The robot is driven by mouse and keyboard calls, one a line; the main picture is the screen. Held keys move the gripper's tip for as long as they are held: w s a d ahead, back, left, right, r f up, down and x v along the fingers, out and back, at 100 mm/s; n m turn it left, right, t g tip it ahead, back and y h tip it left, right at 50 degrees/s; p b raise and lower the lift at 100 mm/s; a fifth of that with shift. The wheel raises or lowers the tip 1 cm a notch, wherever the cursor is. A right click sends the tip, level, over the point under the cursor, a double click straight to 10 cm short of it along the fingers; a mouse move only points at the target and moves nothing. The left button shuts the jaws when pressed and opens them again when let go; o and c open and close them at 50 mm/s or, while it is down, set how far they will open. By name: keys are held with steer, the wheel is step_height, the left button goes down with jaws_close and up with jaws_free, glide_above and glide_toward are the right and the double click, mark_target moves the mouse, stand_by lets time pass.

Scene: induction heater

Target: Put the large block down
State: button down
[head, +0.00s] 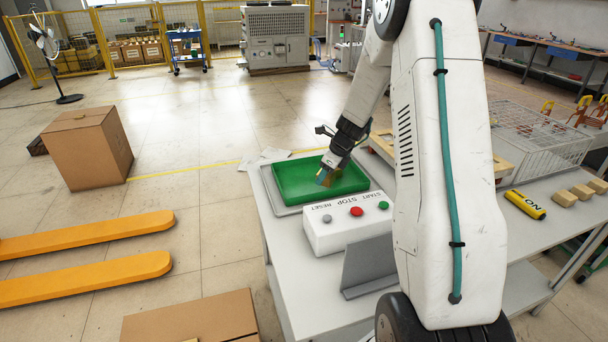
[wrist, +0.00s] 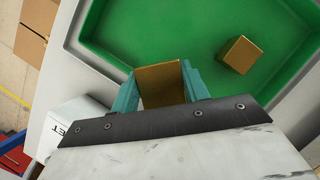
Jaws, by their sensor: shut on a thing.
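My gripper (head: 325,176) reaches down over the green tray (head: 290,182) on the table. In the wrist view its teal fingers (wrist: 157,82) are shut on a brass-coloured block (wrist: 161,76), the large block by its look. I cannot tell whether the held block touches the tray floor. A second, smaller-looking brass block (wrist: 240,55) lies in the green tray (wrist: 160,30), to the right of the held block and apart from it. In the head view my gripper hides most of the blocks.
A white control box (head: 345,228) with RESET, STOP and START buttons stands just in front of the tray. A grey angled plate (head: 368,265) is nearer. A wire cage (head: 540,140), a yellow cylinder (head: 525,204) and several small tan blocks (head: 564,198) are to the right.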

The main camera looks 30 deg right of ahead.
glide_above(297, 181)
steer(key=s, duration=0.1)
steer(key=shift+s+d+f, duration=0.15)
steer(key=shift+d+f, duration=0.2)
steer(key=shift+f, duration=1.8)
steer(key=shift+f, duration=0.15)
steer(key=c, duration=0.7)
jaws_free()
steer(key=shift+s, duration=0.1)
